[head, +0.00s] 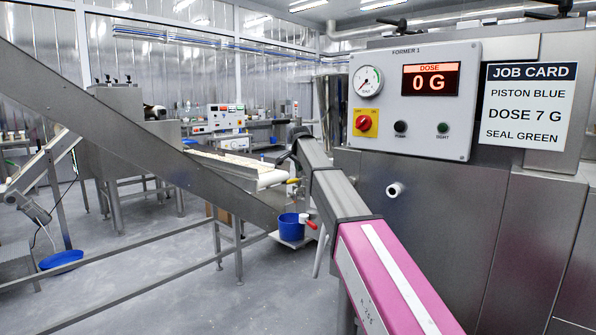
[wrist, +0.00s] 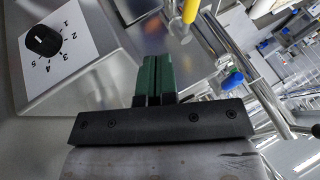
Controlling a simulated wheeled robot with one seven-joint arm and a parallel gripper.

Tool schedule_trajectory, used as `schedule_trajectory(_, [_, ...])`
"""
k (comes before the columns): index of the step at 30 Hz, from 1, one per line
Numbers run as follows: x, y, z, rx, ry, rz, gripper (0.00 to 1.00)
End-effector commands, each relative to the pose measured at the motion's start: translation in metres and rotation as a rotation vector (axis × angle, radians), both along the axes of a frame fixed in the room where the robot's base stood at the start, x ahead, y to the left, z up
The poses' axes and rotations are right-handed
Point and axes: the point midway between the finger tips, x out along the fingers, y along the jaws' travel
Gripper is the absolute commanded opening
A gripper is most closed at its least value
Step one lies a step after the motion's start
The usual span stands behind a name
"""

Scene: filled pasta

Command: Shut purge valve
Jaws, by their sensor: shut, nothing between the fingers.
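No label shows which is the purge valve. In the wrist view a yellow handle (wrist: 190,11) stands at the top, beyond and right of my fingertips and apart from them. My gripper (wrist: 157,62) has dark green fingers pressed together, with nothing held. In the head view my arm reaches away toward the conveyor end, and the fingertips cannot be made out.
In the wrist view a steel housing with a black numbered dial (wrist: 43,40) is close on the left. Steel rails (wrist: 255,80) and a blue object (wrist: 232,79) lie to the right. The head view shows a control panel (head: 415,100), a job card (head: 527,105) and a sloping conveyor (head: 130,125).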

Motion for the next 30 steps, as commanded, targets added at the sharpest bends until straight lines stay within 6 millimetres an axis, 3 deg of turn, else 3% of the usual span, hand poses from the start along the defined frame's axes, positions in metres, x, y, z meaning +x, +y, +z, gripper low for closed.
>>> schedule_trajectory(14, [0.05,0.003,-0.073,0.0,0.001,0.0,0.0])
schedule_trajectory(21, [0.072,0.025,-0.076,0.001,0.0,0.002,0.0])
schedule_trajectory(30, [0.075,0.029,-0.077,-0.001,0.0,0.001,0.0])
